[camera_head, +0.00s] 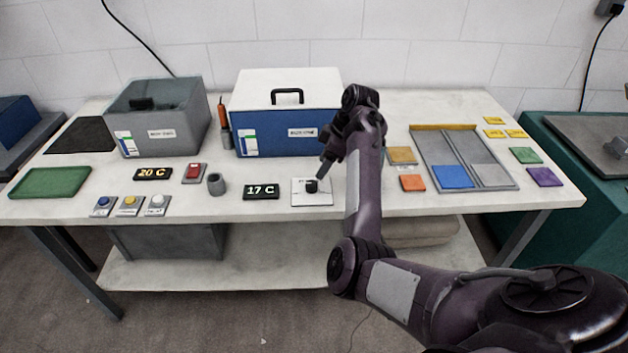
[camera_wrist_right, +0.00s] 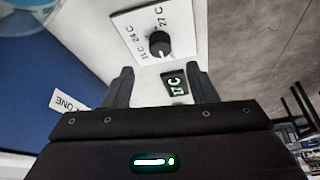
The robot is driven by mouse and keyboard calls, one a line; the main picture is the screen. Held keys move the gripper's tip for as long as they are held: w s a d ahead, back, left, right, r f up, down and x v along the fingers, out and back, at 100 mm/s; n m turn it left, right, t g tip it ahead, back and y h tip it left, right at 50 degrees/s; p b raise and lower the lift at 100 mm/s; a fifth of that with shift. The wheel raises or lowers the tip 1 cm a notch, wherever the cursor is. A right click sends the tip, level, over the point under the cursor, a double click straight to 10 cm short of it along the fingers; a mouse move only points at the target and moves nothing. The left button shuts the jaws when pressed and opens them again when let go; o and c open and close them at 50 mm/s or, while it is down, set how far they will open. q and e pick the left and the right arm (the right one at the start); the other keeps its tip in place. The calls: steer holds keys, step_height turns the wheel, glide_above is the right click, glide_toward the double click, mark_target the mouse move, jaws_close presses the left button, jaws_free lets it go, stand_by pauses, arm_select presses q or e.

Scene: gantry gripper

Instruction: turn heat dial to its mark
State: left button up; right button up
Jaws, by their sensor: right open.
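The heat dial is a black round knob (camera_head: 311,186) on a white plate (camera_head: 299,199) near the table's front edge. In the right wrist view the knob (camera_wrist_right: 158,43) sits beyond the fingertips, and its plate (camera_wrist_right: 130,22) carries printed marks that look like 11 C, 24 C and 27 C. I cannot tell which mark the knob points at. My right gripper (camera_head: 325,163) is above and behind the knob in the head view. My left gripper is not in view.
A black display (camera_head: 261,191) reading 17 C lies left of the dial plate. A blue box with a white lid (camera_head: 268,130) stands behind. Another display (camera_head: 152,174) reads 20 C.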

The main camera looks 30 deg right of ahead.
mark_target(312, 184)
steer(key=x, duration=0.7)
steer(key=shift+f+p, duration=0.2)
steer(key=shift+p, duration=0.1)
steer(key=c, duration=1)
